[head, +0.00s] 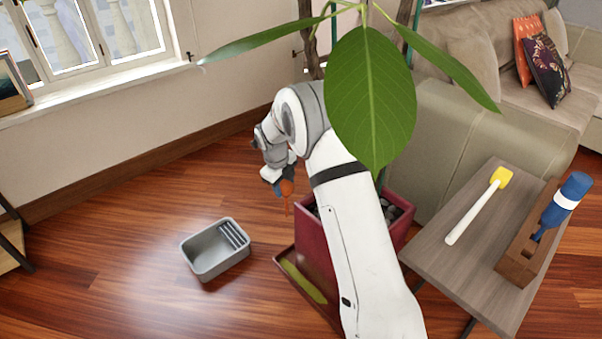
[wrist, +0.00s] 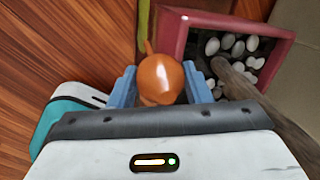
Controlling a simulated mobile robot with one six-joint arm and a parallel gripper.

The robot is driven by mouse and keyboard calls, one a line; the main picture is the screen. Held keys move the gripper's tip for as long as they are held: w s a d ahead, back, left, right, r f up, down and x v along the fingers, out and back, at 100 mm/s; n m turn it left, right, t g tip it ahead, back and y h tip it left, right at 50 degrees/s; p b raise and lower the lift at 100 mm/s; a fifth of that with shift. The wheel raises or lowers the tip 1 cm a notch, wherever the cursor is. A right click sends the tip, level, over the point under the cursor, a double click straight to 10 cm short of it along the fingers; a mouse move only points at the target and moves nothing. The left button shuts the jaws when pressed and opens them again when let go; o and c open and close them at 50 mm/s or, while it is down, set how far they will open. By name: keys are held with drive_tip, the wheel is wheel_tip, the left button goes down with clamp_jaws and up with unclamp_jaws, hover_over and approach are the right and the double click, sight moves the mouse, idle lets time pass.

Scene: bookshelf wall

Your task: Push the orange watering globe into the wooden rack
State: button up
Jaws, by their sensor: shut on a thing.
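The orange watering globe (head: 287,188) is held in my gripper (head: 278,181) beside the planter, above the floor, its thin stem pointing down. In the wrist view the rounded orange bulb (wrist: 158,80) sits between the two blue fingers of my gripper (wrist: 159,88). The wooden rack (head: 517,264) is a brown block on the side table at the right, well away from my gripper. The rack is not seen in the wrist view.
A red planter (head: 318,254) with stones and a leafy plant stands close to my gripper; its leaves hang in front of my arm. A grey divided tub (head: 208,264) is on the floor. A yellow-headed, white-handled tool (head: 473,212) lies on the side table (head: 440,257). A sofa stands behind.

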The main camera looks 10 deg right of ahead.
drive_tip(key=s+a, duration=0.3)
drive_tip(key=a, duration=0.2)
drive_tip(key=shift+s+a, duration=0.2)
drive_tip(key=shift+s, duration=0.1)
drive_tip(key=shift+a, duration=0.1)
